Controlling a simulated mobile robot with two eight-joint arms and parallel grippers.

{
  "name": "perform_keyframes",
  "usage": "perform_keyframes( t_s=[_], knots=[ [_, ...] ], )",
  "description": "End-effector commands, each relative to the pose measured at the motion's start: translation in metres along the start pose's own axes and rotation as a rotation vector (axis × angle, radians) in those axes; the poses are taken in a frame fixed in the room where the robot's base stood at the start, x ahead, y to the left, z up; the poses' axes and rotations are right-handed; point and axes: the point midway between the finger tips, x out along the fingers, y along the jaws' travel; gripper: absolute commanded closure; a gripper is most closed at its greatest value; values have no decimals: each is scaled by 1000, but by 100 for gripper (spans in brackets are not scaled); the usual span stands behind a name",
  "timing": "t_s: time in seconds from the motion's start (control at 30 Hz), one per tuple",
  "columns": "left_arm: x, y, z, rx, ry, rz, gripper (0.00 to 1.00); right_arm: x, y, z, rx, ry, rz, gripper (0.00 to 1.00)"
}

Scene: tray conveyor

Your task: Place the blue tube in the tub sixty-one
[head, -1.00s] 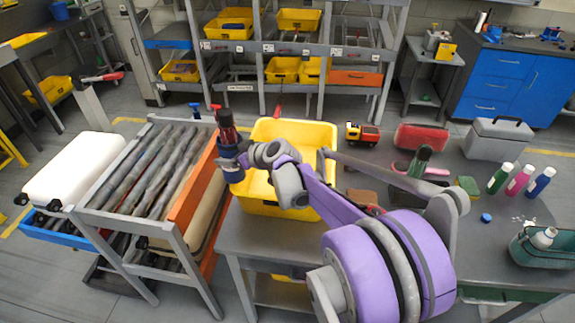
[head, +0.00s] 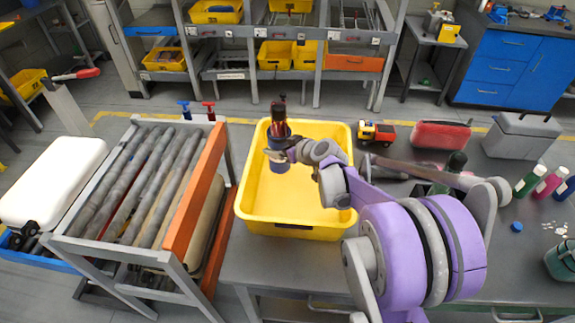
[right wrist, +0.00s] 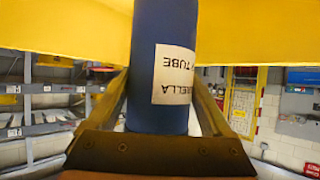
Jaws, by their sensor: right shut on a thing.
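The blue tube (head: 279,164) is a dark blue cylinder with dark and reddish handles sticking out of its top. It is upright in the head view, over the back left part of the yellow tub (head: 290,228). My right gripper (head: 278,155) is shut around its side. In the right wrist view the tube (right wrist: 170,60) stands between the fingers, with a white label partly reading "TUBE". The tub is on the grey table and looks empty. I cannot read a number on it, or tell whether the tube touches its floor. My left gripper is not in view.
A roller conveyor (head: 150,185) with an orange side rail stands left of the tub. A toy truck (head: 376,132), a red case (head: 440,135), a grey toolbox (head: 520,137) and several bottles stand right of it. Shelves with yellow bins are behind.

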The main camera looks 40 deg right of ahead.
Motion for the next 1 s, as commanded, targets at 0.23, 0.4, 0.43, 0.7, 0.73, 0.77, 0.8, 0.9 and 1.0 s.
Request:
perform_keyframes(
  t_s=[0.23, 0.4, 0.43, 0.7, 0.73, 0.77, 0.8, 0.9, 1.0],
  knots=[
    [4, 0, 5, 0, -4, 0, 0, 12, 0, 22, 0, 0, 0, 76],
    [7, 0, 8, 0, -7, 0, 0, 23, 0, 43, 0, -1, 0, 76],
    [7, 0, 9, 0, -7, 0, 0, 25, 0, 46, 0, 0, 0, 76],
    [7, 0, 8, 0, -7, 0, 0, 26, 0, 49, 1, 1, 0, 76],
    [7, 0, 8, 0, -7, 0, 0, 27, 0, 49, 1, 0, 0, 76],
    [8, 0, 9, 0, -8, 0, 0, 27, 0, 50, 1, 0, 0, 76],
    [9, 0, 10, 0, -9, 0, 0, 28, 0, 51, 1, 0, 0, 76],
    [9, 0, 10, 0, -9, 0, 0, 28, 0, 52, 0, 0, 0, 7],
    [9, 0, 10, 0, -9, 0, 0, 28, 0, 52, 0, 0, 0, 0]
  ],
)
